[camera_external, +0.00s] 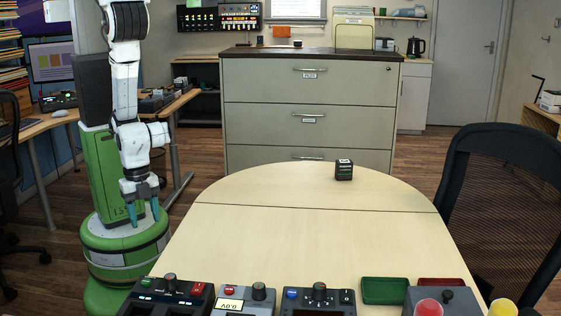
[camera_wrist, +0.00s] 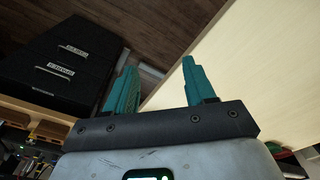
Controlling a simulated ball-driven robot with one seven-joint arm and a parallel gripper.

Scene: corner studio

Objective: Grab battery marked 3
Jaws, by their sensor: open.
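My gripper (camera_external: 144,215) hangs pointing down at the left of the table, well apart from the battery. Its teal fingers are spread and empty. In the wrist view my gripper (camera_wrist: 162,80) is open beside the table edge (camera_wrist: 215,55), with no battery in sight between the fingers.
Control boxes (camera_external: 320,298) line the near table edge, with a green tray (camera_external: 385,290) and a red tray (camera_external: 441,283). A drawer cabinet (camera_external: 305,105) stands behind the table. A black chair (camera_external: 510,200) is at the right. The middle of the table is clear.

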